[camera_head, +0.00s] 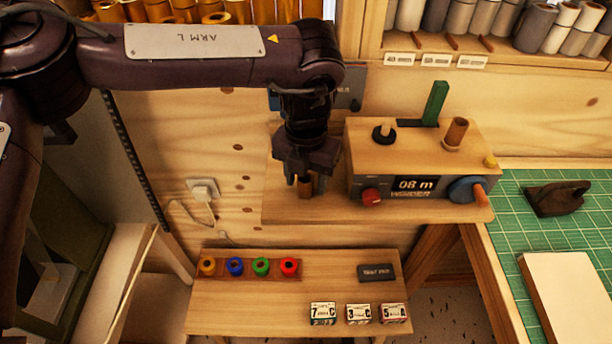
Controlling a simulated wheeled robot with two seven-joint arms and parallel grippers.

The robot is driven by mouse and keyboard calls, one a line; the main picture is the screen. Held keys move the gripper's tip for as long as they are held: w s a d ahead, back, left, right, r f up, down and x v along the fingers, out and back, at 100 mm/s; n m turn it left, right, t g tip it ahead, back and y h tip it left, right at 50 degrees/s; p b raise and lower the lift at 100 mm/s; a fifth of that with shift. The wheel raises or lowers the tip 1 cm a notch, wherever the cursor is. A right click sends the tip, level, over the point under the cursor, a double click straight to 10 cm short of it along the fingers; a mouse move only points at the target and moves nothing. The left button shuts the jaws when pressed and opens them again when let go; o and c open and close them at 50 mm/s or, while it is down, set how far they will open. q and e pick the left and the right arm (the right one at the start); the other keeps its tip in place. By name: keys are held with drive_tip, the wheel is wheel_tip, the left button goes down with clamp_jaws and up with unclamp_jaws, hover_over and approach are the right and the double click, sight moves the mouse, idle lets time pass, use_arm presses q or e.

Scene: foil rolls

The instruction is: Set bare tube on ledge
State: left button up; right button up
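A brown bare tube (305,188) is upright between the fingertips of my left gripper (305,181). The gripper points down over the wooden ledge (280,208) left of the winder. The tube's lower end appears at the ledge surface, but its top is hidden by the gripper. A finger is on each side of the tube; whether they press on it is unclear. The winder (418,160) reads "08 m" and carries another brown tube (456,132) upright on its top. My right gripper is not in view.
A low bench (230,316) in front holds several coloured rings (261,267), a dark block (376,272) and labelled boxes (358,314). Shelves of rolls (485,20) stand behind.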

use_arm(q)
drive_tip(key=shift+r, duration=0.1)
drive_tip(key=shift+r, duration=0.55)
wheel_tip(320, 180, up, 11)
drive_tip(key=b, duration=0.1)
idle(0.3)
